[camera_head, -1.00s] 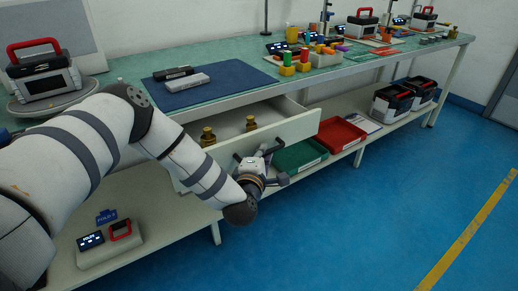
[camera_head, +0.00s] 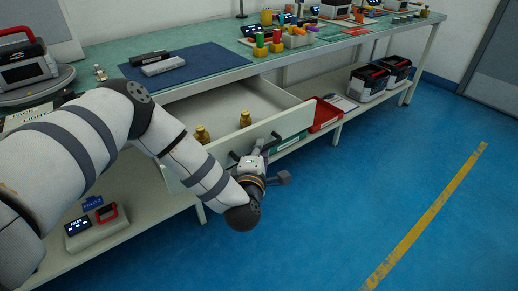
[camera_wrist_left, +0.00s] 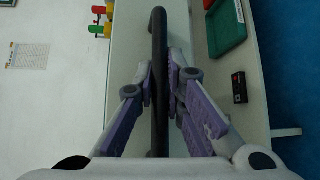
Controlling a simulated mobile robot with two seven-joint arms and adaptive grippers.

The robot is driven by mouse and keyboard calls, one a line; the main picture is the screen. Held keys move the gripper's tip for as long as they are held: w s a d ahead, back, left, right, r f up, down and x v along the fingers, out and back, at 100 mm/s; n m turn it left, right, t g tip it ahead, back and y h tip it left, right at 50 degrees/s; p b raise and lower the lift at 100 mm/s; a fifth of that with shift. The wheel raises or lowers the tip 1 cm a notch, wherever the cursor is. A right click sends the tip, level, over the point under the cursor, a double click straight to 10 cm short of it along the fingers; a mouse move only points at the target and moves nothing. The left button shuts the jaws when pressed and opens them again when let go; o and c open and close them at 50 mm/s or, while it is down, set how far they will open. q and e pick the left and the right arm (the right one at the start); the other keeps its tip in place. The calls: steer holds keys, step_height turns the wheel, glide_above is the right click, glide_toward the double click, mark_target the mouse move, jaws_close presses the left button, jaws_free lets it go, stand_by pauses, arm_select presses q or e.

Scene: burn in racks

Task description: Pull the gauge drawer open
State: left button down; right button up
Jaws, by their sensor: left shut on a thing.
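The gauge drawer (camera_head: 291,124) under the bench stands open, pulled out toward me. Two brass-coloured pieces (camera_head: 245,119) stand inside it near the front panel. My left gripper (camera_head: 257,150) is at the front of the drawer. In the left wrist view its two fingers (camera_wrist_left: 160,82) are closed around the dark bar handle (camera_wrist_left: 159,35), one on each side. Part of the handle is hidden behind the gripper in the head view. My right gripper is not in view.
A blue mat (camera_head: 190,70) with two grey bars lies on the bench above. A red tray (camera_head: 322,114) and black cases (camera_head: 369,81) are on the lower shelf to the right. The blue floor in front is clear.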

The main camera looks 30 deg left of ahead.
arm_select(q)
steer(key=c, duration=1.7)
jaws_free()
steer(key=shift+o, duration=0.2)
steer(key=v, duration=1.2)
